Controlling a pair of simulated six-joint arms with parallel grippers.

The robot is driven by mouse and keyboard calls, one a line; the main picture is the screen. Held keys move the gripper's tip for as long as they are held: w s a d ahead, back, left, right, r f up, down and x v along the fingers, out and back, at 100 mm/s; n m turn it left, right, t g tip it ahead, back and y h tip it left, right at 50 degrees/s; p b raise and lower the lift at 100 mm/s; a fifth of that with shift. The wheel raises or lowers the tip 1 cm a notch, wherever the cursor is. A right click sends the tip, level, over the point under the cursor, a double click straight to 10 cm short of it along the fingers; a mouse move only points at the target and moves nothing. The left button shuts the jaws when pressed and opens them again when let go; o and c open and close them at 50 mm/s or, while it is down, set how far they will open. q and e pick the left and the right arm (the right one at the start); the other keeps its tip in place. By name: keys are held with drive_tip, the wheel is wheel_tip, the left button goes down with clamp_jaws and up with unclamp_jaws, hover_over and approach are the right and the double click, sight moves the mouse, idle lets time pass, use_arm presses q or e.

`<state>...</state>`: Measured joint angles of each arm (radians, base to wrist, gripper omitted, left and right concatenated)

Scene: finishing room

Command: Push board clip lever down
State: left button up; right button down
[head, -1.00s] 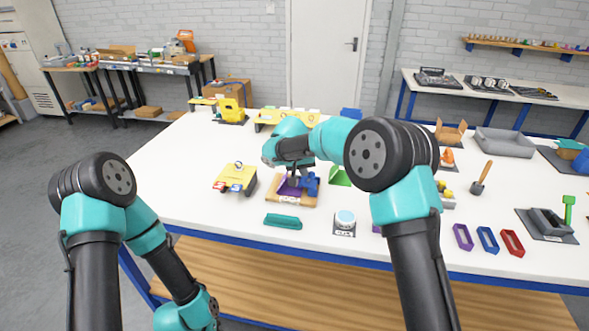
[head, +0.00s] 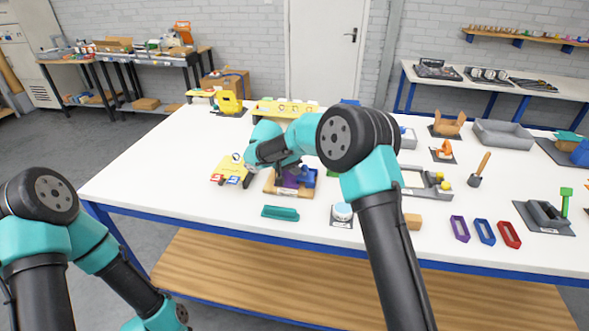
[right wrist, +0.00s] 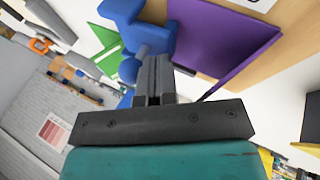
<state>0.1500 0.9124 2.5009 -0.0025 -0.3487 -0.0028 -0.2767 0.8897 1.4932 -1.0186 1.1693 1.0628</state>
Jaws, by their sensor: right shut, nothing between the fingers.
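A wooden board (head: 279,191) with a purple sheet (head: 289,182) and a blue clip (head: 307,176) lies near the middle of the table. My right gripper (head: 287,171) is over the board, shut and empty, partly covering the purple sheet. In the right wrist view the shut fingertips (right wrist: 157,62) point at the blue clip (right wrist: 150,37), with the purple sheet (right wrist: 225,42) beside it. I cannot tell whether the fingertips touch the clip or how far its lever is lowered. My left gripper is out of view.
A yellow board (head: 230,167) is left of the wooden board. A teal bar (head: 280,213) and a round-topped button box (head: 342,214) lie in front. A grey fixture (head: 425,183) and coloured trays (head: 485,235) are to the right. The table's left end is clear.

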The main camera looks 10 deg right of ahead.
drive_tip(key=shift+r, duration=0.1)
wheel_tip(320, 180, up, 4)
drive_tip(key=shift+f, duration=0.2)
drive_tip(key=a+r, duration=0.6)
drive_tip(key=a, duration=0.1)
drive_tip(key=shift+s+a+r, duration=0.15)
drive_tip(key=shift+a+r, duration=0.15)
drive_tip(key=shift+r, duration=0.1)
